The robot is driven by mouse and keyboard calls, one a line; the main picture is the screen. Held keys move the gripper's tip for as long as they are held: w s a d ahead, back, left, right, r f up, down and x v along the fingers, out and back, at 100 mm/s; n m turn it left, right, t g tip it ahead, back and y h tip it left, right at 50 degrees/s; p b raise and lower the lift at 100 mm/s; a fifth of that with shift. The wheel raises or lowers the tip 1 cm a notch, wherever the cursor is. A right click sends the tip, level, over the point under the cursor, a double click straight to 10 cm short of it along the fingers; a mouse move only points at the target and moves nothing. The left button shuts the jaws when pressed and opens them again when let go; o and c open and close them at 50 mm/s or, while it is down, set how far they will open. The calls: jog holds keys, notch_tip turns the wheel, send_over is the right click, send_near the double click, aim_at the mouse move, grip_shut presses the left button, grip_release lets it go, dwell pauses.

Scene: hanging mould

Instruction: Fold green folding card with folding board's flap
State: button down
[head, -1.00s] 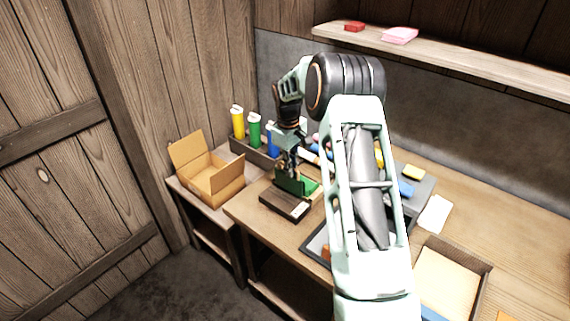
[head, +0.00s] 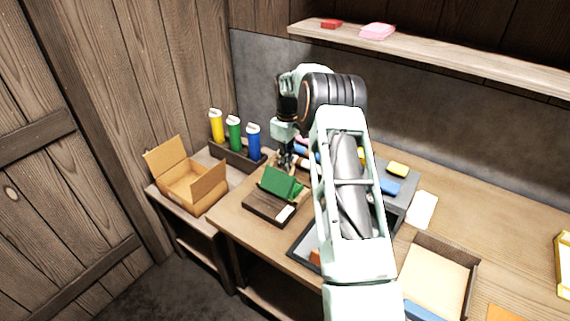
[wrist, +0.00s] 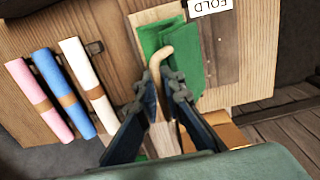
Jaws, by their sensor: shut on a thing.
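The green folding card (head: 281,183) lies on the dark wooden folding board (head: 262,207), with one panel tilted up. In the wrist view the card (wrist: 194,68) shows as two green areas beside a light wood flap (wrist: 150,17). A curved tan handle (wrist: 160,62) stands out between my fingertips. My gripper (wrist: 165,88) is shut on this handle, close over the card. In the head view my gripper (head: 286,160) is just behind the raised panel, its fingertips partly hidden. A white label reading FOLD (wrist: 211,5) sits on the board.
An open cardboard box (head: 192,186) stands left of the board. Yellow, green and blue tubes (head: 235,133) stand in a rack behind. Pink, blue and white rolls (wrist: 62,95) lie near my gripper. My arm hides part of the bench's middle.

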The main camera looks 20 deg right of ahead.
jog(key=shift+w+d+r, duration=0.1)
jog(key=shift+d, duration=0.1)
jog(key=c, duration=2.4)
grip_release()
jog(key=o, duration=0.3)
jog(key=shift+a, duration=0.1)
notch_tip(320, 180, up, 12)
